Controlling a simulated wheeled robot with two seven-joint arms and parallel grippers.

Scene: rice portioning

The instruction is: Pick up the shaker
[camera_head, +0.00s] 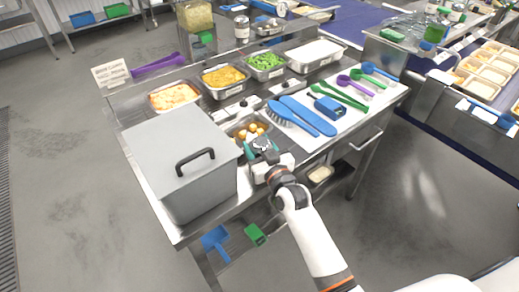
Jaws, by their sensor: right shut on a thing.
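My right gripper (262,149) is at the front edge of the steel counter, just right of the big grey lidded box. It is shut on a small round thing with a greyish top, which I take to be the shaker (262,143). The fingers and wrist hide most of it, and I cannot tell whether it is clear of the counter. My left gripper is not in view.
The grey box (178,150) with a black handle stands close on the left. A steel pan (237,134) of round food lies just behind the gripper. A blue brush (290,117) and other tools lie to the right. Filled food pans line the back.

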